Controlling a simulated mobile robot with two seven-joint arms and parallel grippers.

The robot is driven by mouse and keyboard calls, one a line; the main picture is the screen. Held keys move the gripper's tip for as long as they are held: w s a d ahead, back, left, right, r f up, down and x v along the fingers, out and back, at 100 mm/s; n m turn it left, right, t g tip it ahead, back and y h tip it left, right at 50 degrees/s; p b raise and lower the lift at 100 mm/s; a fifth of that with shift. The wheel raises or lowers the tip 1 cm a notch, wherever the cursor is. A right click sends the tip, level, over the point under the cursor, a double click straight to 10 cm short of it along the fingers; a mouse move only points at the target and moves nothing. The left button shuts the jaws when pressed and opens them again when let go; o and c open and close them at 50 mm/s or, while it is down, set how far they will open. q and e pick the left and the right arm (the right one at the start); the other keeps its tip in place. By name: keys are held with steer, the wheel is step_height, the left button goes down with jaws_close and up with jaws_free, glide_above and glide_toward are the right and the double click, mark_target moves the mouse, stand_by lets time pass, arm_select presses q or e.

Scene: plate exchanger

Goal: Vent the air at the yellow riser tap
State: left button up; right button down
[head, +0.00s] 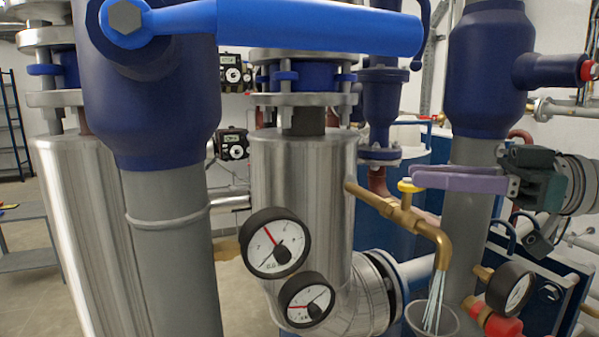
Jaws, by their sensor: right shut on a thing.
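The yellow riser tap is a brass fitting with a small yellow handle (407,186), right of the middle of the head view. Its brass body (390,208) comes out of the silver riser pipe, and its spout (440,250) bends downward. Pale streaks of water (434,300) run from the spout into a grey cup (448,322) below, cut off by the bottom edge. My right gripper (416,181) reaches in from the right with long purple fingers, shut on the yellow handle. The fingers hide part of the handle. My left gripper is not in view.
A large blue lever (290,27) crosses the top in front. Two round gauges (276,243) (306,300) stand left of the tap. Another gauge (510,288) and a red part (503,325) are at lower right. Thick pipes (170,250) crowd the left. Open floor shows at far left.

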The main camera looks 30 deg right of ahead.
steer(key=c, duration=0.7)
jaws_free()
steer(key=v, duration=1)
